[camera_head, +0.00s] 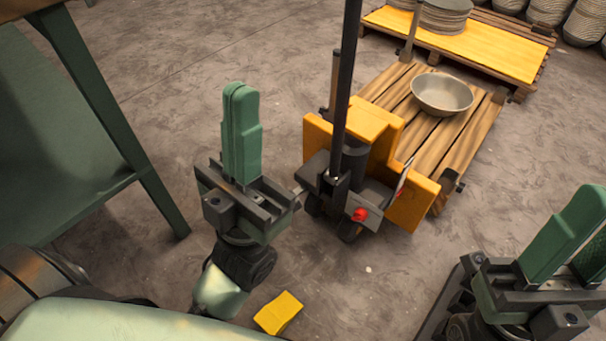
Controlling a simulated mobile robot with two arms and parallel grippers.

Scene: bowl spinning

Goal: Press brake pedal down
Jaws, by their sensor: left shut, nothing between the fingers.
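A yellow and black pallet truck (413,208) stands in the middle, with a dark upright handle pole (345,90). A small red part (360,214) sits low on its near side, by the wheels. It may be the brake pedal, but I cannot tell for sure. My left gripper (241,92) is left of the truck, its green fingers pressed together with nothing between them. Its dark body is close to the truck's left side; I cannot tell whether they touch. My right gripper (588,222) is at the lower right, apart from the truck, fingers spread and partly cut off by the frame.
A wooden pallet (440,150) lies behind the truck, with a metal bowl (441,92) on it. A yellow-topped pallet (470,50) holds stacked bowls (445,16). A green table (110,110) stands at left. A yellow block (278,313) shows at the bottom.

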